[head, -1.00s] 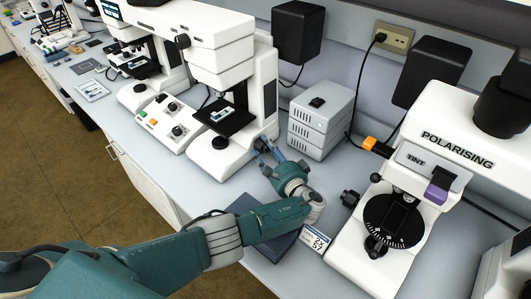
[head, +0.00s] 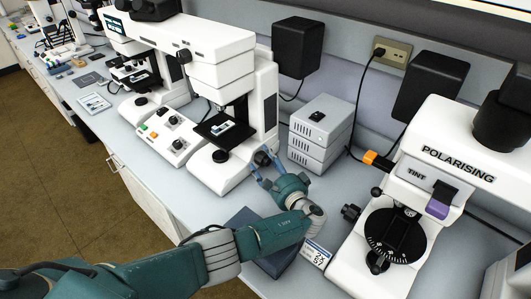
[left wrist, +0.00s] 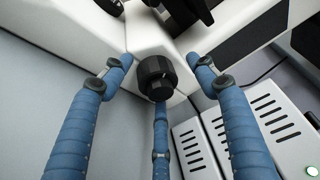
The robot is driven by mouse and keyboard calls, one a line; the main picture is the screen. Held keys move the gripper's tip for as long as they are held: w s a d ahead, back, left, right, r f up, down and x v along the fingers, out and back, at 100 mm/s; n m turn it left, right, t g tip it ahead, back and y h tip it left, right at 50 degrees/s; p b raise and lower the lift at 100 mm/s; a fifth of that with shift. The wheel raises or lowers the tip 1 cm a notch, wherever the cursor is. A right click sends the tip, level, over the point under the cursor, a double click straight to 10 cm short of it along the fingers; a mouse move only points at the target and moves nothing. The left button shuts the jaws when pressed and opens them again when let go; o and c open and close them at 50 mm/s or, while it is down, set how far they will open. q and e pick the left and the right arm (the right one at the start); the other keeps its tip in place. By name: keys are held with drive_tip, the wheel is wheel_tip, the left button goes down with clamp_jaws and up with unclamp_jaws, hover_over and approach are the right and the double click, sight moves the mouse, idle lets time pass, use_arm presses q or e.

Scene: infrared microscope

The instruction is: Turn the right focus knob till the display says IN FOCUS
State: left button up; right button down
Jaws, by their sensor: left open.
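The white infrared microscope (head: 228,75) stands on the bench in the head view, with a dark slide stage. The right focus knob (head: 262,158) is a black knob low on its right side. It also shows in the left wrist view (left wrist: 156,78) as a ribbed black knob. My left gripper (head: 264,164) is open, its blue fingers pointing at the knob. In the left wrist view the fingertips (left wrist: 158,70) are spread to both sides of the knob, with visible gaps. A small display (head: 115,25) shows at upper left; its text is too small to read. My right gripper is out of view.
A stack of grey boxes (head: 318,135) stands right of the knob, close to the gripper. A polarising microscope (head: 445,150) stands further right. A dark blue box (head: 235,222) lies under my left arm. A control box (head: 172,132) sits left.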

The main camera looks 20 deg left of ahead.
sight(265, 161)
use_arm(q)
wheel_tip(265, 161, up, 10)
drive_tip(key=shift+f, duration=0.1)
idle(0.4)
drive_tip(key=shift+f, duration=0.1)
